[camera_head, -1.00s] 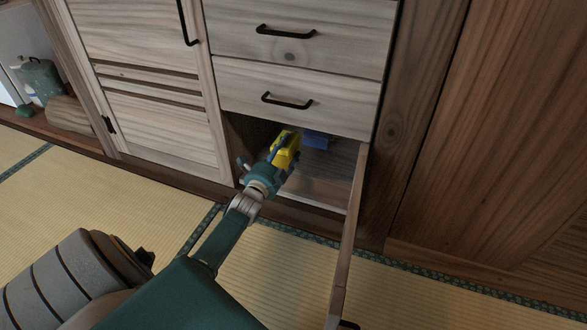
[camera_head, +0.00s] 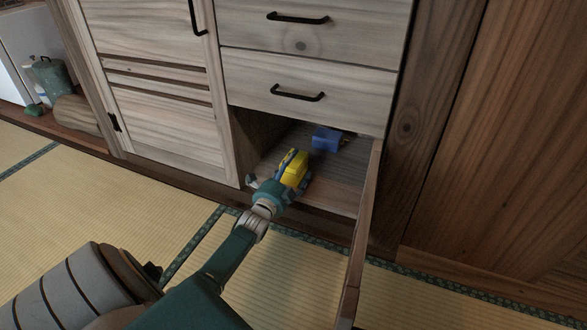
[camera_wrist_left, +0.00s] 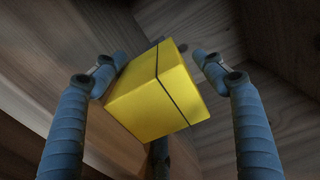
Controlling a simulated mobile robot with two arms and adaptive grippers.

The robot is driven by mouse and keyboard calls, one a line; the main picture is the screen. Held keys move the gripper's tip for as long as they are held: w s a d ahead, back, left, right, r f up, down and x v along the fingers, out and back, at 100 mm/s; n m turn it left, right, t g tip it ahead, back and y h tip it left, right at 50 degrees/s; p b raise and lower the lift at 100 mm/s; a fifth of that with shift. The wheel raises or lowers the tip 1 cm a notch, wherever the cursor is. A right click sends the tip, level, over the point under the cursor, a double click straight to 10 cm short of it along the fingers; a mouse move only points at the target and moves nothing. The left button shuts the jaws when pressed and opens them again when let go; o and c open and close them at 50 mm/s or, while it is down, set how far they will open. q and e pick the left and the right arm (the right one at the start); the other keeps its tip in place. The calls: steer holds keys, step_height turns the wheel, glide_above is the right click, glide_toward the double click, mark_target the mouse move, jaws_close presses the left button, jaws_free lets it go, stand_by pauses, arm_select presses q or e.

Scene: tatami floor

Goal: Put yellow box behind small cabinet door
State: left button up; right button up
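The yellow box (camera_head: 295,168) is between the fingers of my left gripper (camera_head: 291,170), at the opening of the small cabinet compartment, low over its floor. In the left wrist view the yellow box (camera_wrist_left: 155,95) sits tilted between the blue fingers of my left gripper (camera_wrist_left: 160,62), which close around it from both sides. I cannot tell whether it touches the compartment floor. The small cabinet door (camera_head: 361,235) stands open, seen nearly edge-on, to the right of my gripper. My right gripper is not in view.
A blue object (camera_head: 327,139) lies deeper inside the compartment, behind and right of the yellow box. Closed drawers (camera_head: 300,78) are above, and a closed door (camera_head: 165,125) is at the left. The tatami floor (camera_head: 90,190) in front is clear.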

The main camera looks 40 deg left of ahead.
mark_target(288, 176)
arm_select(q)
steer(key=shift+r, duration=0.1)
steer(key=shift+s+r, duration=0.1)
steer(key=p+v, duration=0.5)
steer(key=v, duration=0.1)
steer(key=shift+s+d+r, duration=0.1)
steer(key=shift+s+d, duration=0.05)
steer(key=shift+s+d+p, duration=0.1)
steer(key=shift+s+p, duration=0.2)
steer(key=shift+s, duration=0.2)
